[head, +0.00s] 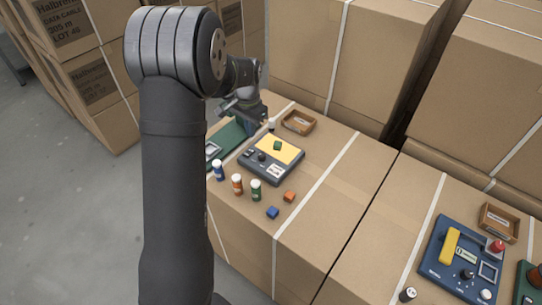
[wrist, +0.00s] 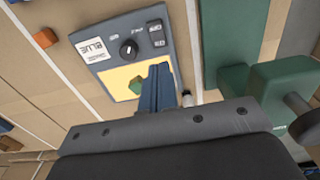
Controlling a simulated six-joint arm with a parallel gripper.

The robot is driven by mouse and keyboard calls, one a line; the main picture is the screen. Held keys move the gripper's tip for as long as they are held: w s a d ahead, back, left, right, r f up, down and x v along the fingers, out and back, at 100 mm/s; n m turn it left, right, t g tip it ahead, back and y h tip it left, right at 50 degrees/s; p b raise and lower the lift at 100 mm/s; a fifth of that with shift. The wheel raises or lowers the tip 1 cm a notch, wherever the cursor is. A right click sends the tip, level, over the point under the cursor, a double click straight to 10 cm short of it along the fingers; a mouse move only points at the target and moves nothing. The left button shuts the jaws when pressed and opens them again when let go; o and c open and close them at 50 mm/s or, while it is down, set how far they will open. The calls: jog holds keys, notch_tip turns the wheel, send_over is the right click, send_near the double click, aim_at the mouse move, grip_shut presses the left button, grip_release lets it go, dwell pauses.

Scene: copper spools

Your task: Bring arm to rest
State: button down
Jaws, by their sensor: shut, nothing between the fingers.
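My gripper (head: 250,130) is shut and empty. In the head view it hangs over the cardboard box top, near the back left side of a dark grey device (head: 258,170) with a yellow plate (head: 283,150). In the wrist view its blue fingers (wrist: 158,85) are together, in front of the yellow plate (wrist: 115,84). A green cube (head: 277,146) rests on that plate; in the wrist view the cube (wrist: 137,86) is partly beside the fingers. My arm covers part of the head view's left side.
An orange cube (head: 289,196) and a blue cube (head: 272,212) lie in front of the device. Three small bottles (head: 237,185) stand to its left. An open brown tray (head: 298,122) sits behind. A blue device (head: 459,262) stands on the right box. Tall cartons (head: 340,50) rise behind.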

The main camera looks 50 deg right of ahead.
aim_at(252, 150)
notch_tip(252, 150, down, 7)
jog(key=shift+f, duration=0.1)
dwell(0.6)
jog(key=shift+r, duration=4.15)
jog(key=s+f+h, duration=0.1)
jog(key=s+f, duration=0.1)
jog(key=s, duration=0.3)
jog(key=s+d+f+h, duration=0.1)
jog(key=s+f, duration=0.1)
jog(key=s, duration=0.3)
jog(key=s+f+m+h, duration=0.1)
jog(key=s+f, duration=0.1)
jog(key=s, duration=0.3)
jog(key=shift+s+d+f+g, duration=0.1)
jog(key=shift+d+g, duration=0.2)
jog(key=shift+d, duration=0.1)
jog(key=shift+s+a+f+h, duration=0.1)
jog(key=shift+s+f+h, duration=0.15)
jog(key=shift+s+h, duration=0.25)
jog(key=shift+s, duration=0.1)
